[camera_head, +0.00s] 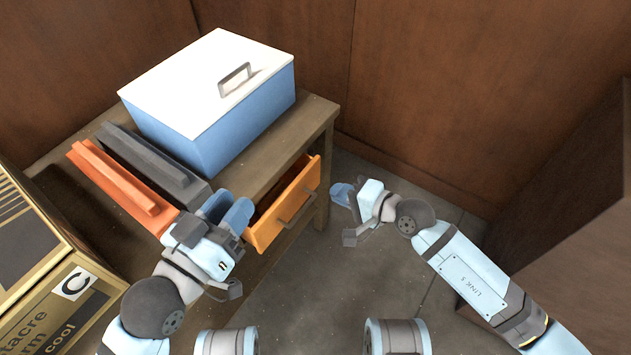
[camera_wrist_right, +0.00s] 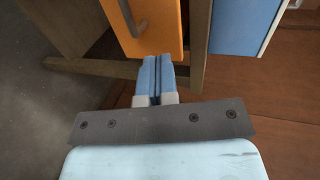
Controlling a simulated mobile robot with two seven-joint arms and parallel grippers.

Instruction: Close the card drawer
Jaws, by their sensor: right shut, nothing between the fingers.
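The card drawer has an orange front (camera_head: 283,211) with a grey handle (camera_head: 297,208). It sticks out partly open from the wooden table, and a dark gap shows behind its front. My left gripper (camera_head: 227,210) is beside the drawer's left end with its two blue fingers apart and nothing seen between them. Whether it touches the drawer cannot be told. My right gripper (camera_head: 342,194) is to the right of the drawer, shut and empty. In the right wrist view its fingertips (camera_wrist_right: 154,60) are together just below the orange drawer front (camera_wrist_right: 160,28) in the picture.
A blue box with a white lid (camera_head: 205,78) stands on the wooden table (camera_head: 322,112). A dark grey lid-like piece (camera_head: 150,160) and an orange one (camera_head: 115,188) lie beside it. A printed carton (camera_head: 45,270) is at the left. Floor (camera_head: 350,270) is clear in front of the drawer.

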